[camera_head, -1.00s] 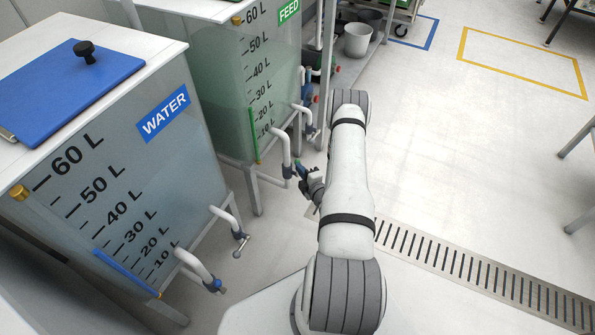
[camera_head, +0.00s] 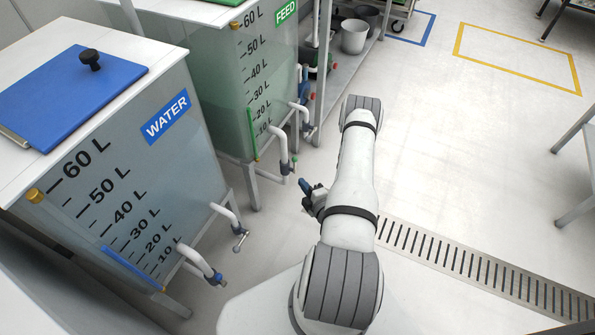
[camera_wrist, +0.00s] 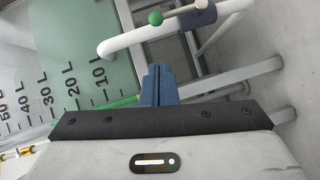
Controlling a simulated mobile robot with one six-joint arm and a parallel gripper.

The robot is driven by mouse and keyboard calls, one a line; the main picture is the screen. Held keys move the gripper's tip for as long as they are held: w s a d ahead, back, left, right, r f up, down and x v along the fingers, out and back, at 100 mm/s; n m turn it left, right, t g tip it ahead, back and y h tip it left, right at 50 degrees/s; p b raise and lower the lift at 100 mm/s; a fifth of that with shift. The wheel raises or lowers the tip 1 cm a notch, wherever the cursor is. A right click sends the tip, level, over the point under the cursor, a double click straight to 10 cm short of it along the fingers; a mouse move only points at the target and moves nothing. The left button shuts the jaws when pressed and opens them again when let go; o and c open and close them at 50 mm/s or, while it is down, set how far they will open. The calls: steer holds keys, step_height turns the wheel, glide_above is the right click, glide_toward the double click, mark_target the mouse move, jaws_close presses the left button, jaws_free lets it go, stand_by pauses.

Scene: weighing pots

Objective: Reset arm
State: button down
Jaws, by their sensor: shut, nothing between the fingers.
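My gripper (camera_head: 306,186) shows in the head view in front of the FEED tank's taps, left of my arm. In the wrist view my gripper (camera_wrist: 158,74) has its blue fingers together with nothing between them. Ahead of the fingers in the wrist view are a white tap pipe (camera_wrist: 150,37) and a valve handle with a green knob (camera_wrist: 155,18). The fingers appear apart from the pipe. In the head view my arm reaches away from my base, bent at the elbow.
The WATER tank (camera_head: 150,190) with a blue lid (camera_head: 70,95) stands at left. The FEED tank (camera_head: 225,90) stands behind it. Their taps jut toward my arm. A floor drain (camera_head: 450,262) crosses at right, where the floor is open. Grey buckets (camera_head: 354,37) stand at the back.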

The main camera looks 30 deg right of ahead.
steer(key=shift+s+r, duration=0.15)
steer(key=shift+s, duration=1.65)
steer(key=shift+p, duration=0.3)
